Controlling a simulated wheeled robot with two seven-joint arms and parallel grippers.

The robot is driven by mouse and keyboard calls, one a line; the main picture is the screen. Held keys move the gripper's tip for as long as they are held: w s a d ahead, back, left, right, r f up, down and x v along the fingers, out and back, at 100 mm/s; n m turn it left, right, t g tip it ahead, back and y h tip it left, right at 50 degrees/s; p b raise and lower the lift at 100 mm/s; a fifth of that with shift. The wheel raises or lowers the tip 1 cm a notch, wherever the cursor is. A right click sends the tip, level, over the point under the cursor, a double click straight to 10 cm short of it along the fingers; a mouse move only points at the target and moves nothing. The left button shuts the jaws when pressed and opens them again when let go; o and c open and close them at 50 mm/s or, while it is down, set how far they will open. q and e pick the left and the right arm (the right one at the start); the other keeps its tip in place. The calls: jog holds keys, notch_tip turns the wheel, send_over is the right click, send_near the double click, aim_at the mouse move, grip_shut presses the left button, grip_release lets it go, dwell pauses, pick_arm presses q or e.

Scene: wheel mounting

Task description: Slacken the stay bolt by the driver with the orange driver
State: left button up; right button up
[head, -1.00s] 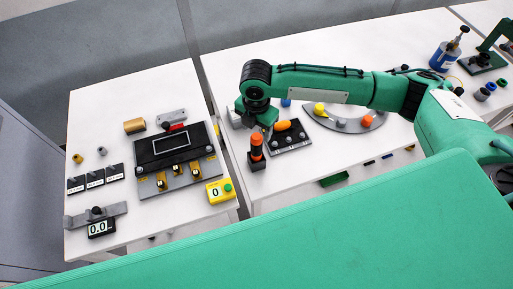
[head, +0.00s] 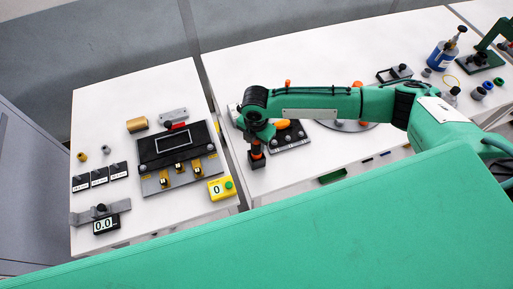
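The orange driver (head: 257,155) stands upright in a small black holder (head: 257,163) near the front left of the right-hand table. Only a short orange part of it shows. My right gripper (head: 258,144) is over its top, with dark fingers at or around the handle. Whether they are closed on it is too small to tell. A dark fixture (head: 150,146) with a framed window and yellow-and-black clamps lies on the left table. I cannot tell which bolt is the stay bolt. My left gripper is not in view.
A black plate with knobs and an orange piece (head: 283,125) lies just right of the driver. A yellow counter box (head: 221,188) sits at the left table's front edge. A gap separates the tables. A blue bottle (head: 441,56) stands far right.

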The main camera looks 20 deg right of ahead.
grip_shut()
jog(key=shift+w+r, duration=0.1)
jog(key=shift+r, duration=0.1)
notch_tip(320, 180, up, 20)
jog(key=b, duration=0.4)
jog(key=shift+f, duration=0.1)
jog(key=shift+c, duration=0.9)
grip_release()
jog(key=c, duration=0.5)
